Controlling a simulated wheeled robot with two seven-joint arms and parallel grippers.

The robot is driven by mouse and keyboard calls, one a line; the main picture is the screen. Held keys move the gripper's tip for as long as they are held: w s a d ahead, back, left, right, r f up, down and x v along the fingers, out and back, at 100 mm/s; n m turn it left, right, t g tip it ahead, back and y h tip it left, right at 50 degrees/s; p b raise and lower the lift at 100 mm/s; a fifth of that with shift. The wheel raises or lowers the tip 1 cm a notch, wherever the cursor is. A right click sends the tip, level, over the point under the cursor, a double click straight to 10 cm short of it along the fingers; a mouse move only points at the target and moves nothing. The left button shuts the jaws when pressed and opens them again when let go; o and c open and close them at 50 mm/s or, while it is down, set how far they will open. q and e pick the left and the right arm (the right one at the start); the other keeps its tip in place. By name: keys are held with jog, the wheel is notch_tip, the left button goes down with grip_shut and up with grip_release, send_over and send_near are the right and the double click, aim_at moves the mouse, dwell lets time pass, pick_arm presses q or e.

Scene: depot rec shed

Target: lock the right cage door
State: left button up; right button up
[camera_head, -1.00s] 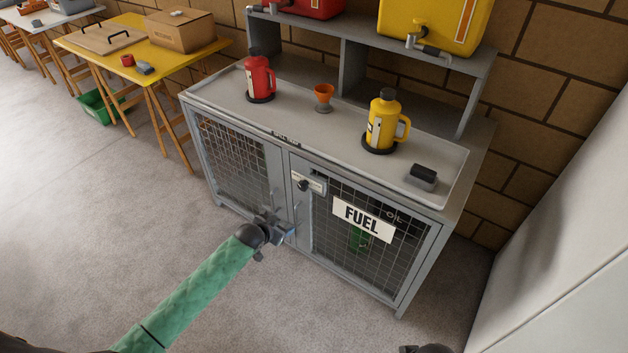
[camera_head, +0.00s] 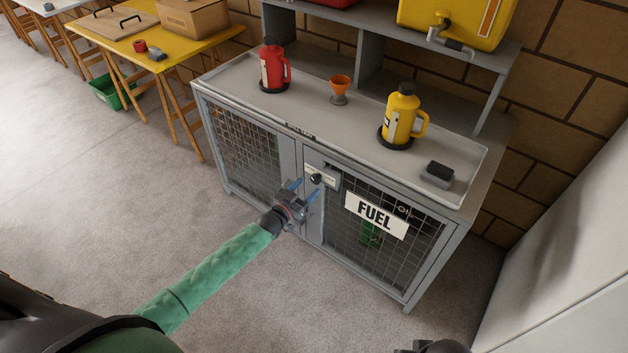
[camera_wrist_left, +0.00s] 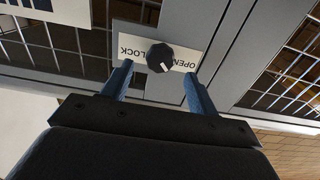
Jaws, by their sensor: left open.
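The right cage door (camera_head: 345,251) has wire mesh and a white FUEL sign (camera_head: 376,215); it looks closed. A black round knob (camera_head: 316,179) sits on a pale plate at the door's upper left. In the left wrist view the knob (camera_wrist_left: 160,57) shows a white mark at its lower edge, and the plate (camera_wrist_left: 132,46) reads LOCK and OPEN upside down. My left gripper (camera_head: 304,190) is open just in front of the knob, which appears between its blue fingertips (camera_wrist_left: 158,76) without clear contact. Dark parts of my right arm (camera_head: 433,347) barely show at the bottom edge.
The cabinet top (camera_head: 335,130) holds a red flask (camera_head: 271,67), an orange cup (camera_head: 340,84), a yellow flask (camera_head: 402,114) and a dark block (camera_head: 438,174). A yellow table (camera_head: 190,49) stands at left. The floor before the cabinet is clear.

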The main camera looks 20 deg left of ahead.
aim_at(314, 181)
pick_arm(q)
jog(key=x, duration=0.3)
jog(key=shift+w+p, duration=0.25)
jog(key=shift+p, duration=0.05)
jog(key=shift+x, duration=0.75)
pick_arm(e)
jog(key=shift+s+d+r, duration=0.45)
jog(key=shift+d+r, duration=0.25)
pick_arm(q)
jog(key=shift+d, duration=0.1)
grip_shut()
